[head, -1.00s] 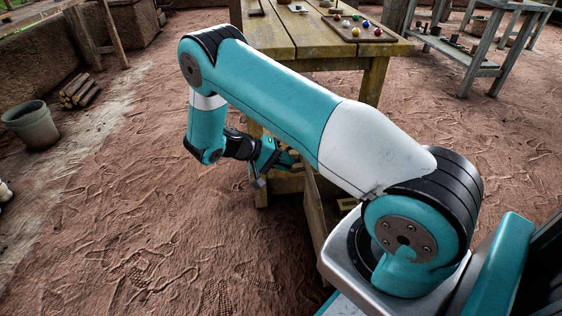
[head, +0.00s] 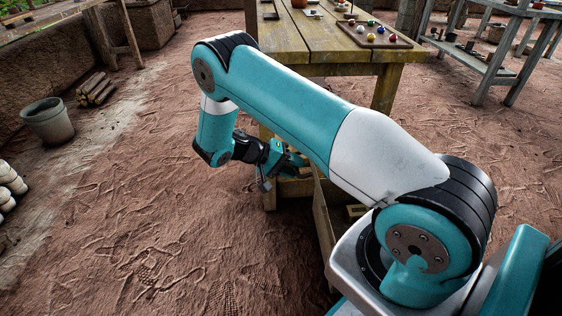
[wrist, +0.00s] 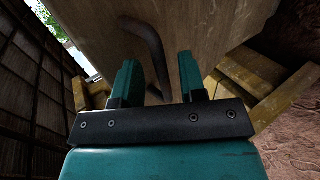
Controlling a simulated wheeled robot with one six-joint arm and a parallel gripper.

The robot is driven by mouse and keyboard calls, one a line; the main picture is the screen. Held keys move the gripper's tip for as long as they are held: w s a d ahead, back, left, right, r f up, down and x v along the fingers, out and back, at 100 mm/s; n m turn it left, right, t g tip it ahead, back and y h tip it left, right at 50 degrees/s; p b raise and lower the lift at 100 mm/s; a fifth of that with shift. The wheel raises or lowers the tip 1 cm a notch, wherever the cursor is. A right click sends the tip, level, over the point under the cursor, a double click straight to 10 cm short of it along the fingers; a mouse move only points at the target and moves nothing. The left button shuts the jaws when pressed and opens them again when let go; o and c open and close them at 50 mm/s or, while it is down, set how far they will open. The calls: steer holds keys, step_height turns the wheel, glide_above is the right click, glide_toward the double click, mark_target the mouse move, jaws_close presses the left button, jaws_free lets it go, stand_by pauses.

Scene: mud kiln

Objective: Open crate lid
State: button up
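A wooden panel, seemingly the crate lid (wrist: 215,35), fills the upper middle of the wrist view and stands tilted. Its dark curved handle (wrist: 145,45) runs down toward the gap between my fingers. My gripper (wrist: 158,80) has its two teal fingers apart, close to the panel; I cannot tell whether they touch the handle. In the head view my gripper (head: 280,163) is low beside the table, partly hidden by my arm. A wooden board edge (head: 324,215) shows beside it, with the crate mostly hidden behind my arm.
Yellowish blocks (wrist: 255,75) lie beside the panel in the wrist view. The wooden table (head: 330,42) stands behind, with a tray of coloured balls (head: 375,36). A pot (head: 48,122) and stacked logs (head: 96,89) are at left. The ground at front left is clear.

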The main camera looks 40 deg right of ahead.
steer(key=p+v, duration=0.2)
steer(key=v, duration=0.9)
steer(key=shift+a, duration=0.1)
